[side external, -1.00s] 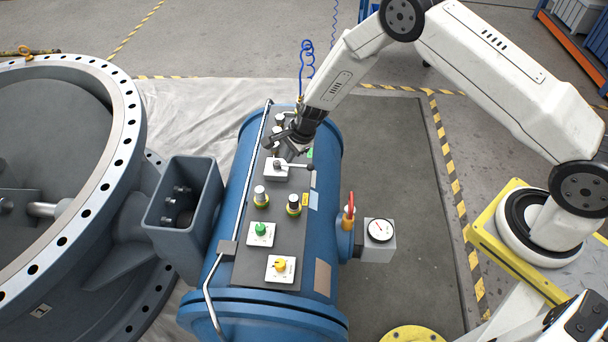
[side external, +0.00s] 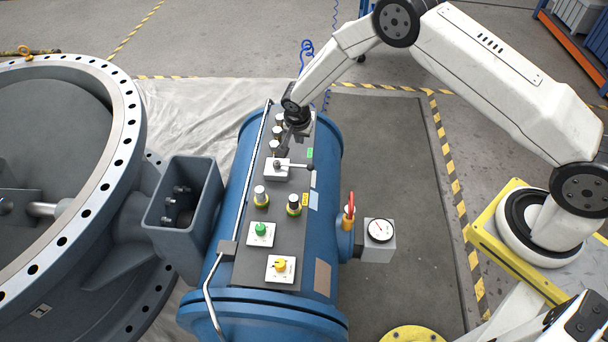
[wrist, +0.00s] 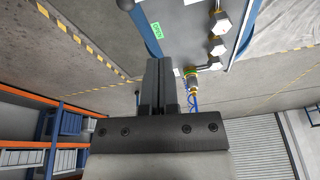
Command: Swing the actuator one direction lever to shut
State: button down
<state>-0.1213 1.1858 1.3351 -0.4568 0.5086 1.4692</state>
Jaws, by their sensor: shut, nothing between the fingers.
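The direction lever (side external: 297,166) sits on a white square plate (side external: 275,174) on the dark panel. Its arm points right and ends in a dark ball knob (side external: 310,167). A green label (side external: 310,153) is just above the knob; in the wrist view the label (wrist: 157,37) reads OPEN. A dark ball (wrist: 125,4), probably the lever knob, is cut by the top edge there. My gripper (side external: 281,154) is shut and empty, tilted down just behind the lever hub. I cannot tell whether it touches it. In the wrist view the fingers of my gripper (wrist: 160,65) are together.
The panel lies on a blue cylinder (side external: 325,170) with several fittings behind the lever. Buttons, including a green one (side external: 261,229) and a yellow one (side external: 280,264), are in front. A red-handled valve (side external: 350,206) and a gauge (side external: 380,230) stand to the right.

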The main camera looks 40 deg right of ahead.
aim_at(294, 166)
jog(key=shift+w+d+r+n+t+h, duration=0.3)
jog(key=shift+w+d+r+n+h, duration=0.15)
jog(key=shift+w+h, duration=0.1)
jog(key=shift+f, duration=0.15)
jog(key=shift+x, duration=4.95)
jog(key=shift+s+a+f, duration=0.15)
jog(key=shift+s+a, duration=0.5)
jog(key=shift+a, duration=0.15)
jog(key=shift+s+a+f, duration=0.2)
jog(key=shift+s+a, duration=0.45)
jog(key=shift+a, duration=0.15)
jog(key=shift+s+a+m+g, duration=0.25)
jog(key=shift+a+m, duration=0.1)
jog(key=shift+m, duration=0.45)
jog(key=shift+s+a+m+g, duration=0.3)
jog(key=shift+a+m, duration=0.1)
jog(key=shift+m, duration=0.35)
jog(key=shift+s+a, duration=0.3)
jog(key=shift+a, duration=0.1)
jog(key=shift+d, duration=0.1)
